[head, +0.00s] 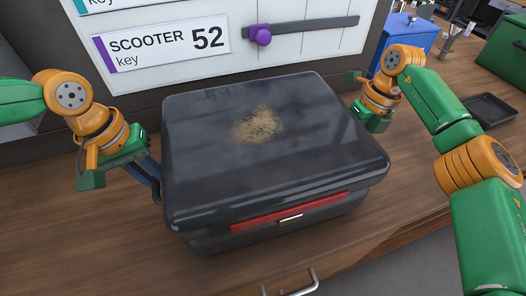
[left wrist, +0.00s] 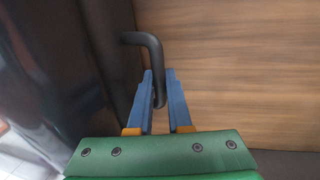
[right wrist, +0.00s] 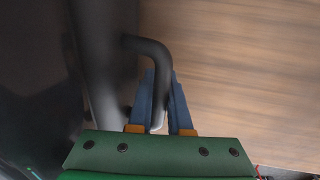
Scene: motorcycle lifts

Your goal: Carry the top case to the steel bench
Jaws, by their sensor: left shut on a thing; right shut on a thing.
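The top case (head: 290,170) is a glossy black box with a red strip and a small latch on its front and a tan dusty patch on its lid. It is level, over a wooden worktop. My left gripper (head: 150,178) is at its left side, shut on a black side handle (left wrist: 150,45). My right gripper (head: 358,103) is at its right side; in the right wrist view its blue fingers are shut on the other black handle (right wrist: 150,48). In the head view the case hides the right fingertips. I cannot tell whether the case touches the wood.
The wooden worktop (head: 60,230) spreads around the case, with a drawer handle (head: 290,285) at its front. A white board with a "SCOOTER key 52" label (head: 158,50) stands behind. A blue box (head: 408,40) and a dark tray (head: 492,110) are at the right.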

